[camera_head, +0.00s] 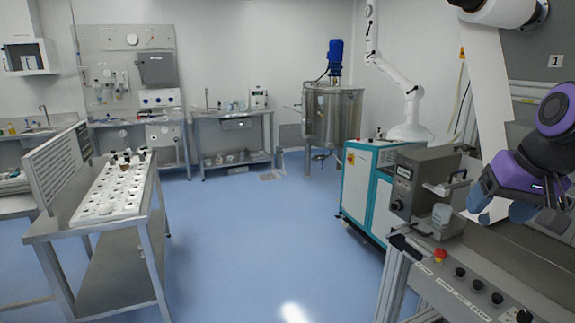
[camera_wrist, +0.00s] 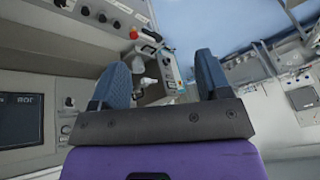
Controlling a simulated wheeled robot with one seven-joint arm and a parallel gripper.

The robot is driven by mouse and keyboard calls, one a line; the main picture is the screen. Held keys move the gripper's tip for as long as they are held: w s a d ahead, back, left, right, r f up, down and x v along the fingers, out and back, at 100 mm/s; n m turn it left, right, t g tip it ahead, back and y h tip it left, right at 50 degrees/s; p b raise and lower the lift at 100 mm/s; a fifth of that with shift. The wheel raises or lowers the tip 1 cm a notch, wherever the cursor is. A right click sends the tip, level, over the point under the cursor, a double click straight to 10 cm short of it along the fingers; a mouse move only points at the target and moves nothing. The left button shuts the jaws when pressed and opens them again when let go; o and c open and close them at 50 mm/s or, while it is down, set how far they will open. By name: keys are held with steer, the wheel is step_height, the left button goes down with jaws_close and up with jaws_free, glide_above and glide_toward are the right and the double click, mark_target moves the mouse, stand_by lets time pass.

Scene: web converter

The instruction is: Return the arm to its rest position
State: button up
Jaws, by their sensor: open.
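My gripper (camera_head: 499,205) is at the right of the head view, purple with blue fingertips. It hangs beside a white web sheet (camera_head: 491,100) and above the machine's metal bench. In the wrist view my gripper (camera_wrist: 160,80) shows its two blue fingers spread wide. Nothing is held between them; only the machine and floor show behind the gap. My arm's purple and black wrist runs off the right edge of the head view, so most of the arm is hidden.
A grey box unit (camera_head: 425,180) and a control panel (camera_head: 465,290) with a red stop button (camera_head: 440,255) stand close to my gripper. A teal-and-white cabinet (camera_head: 372,185) and a white robot arm (camera_head: 390,75) are behind. The blue floor (camera_head: 255,230) is clear; a trolley (camera_head: 105,225) stands left.

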steer(key=s+a+r+n, duration=0.1)
steer(key=s+a, duration=0.1)
steer(key=s, duration=0.3)
steer(key=s+a+r+n+h, duration=0.1)
steer(key=s+a+r, duration=0.1)
steer(key=s, duration=0.4)
steer(key=shift+s+a+n+t, duration=0.3)
steer(key=shift+a+t, duration=0.1)
steer(key=shift+a, duration=0.1)
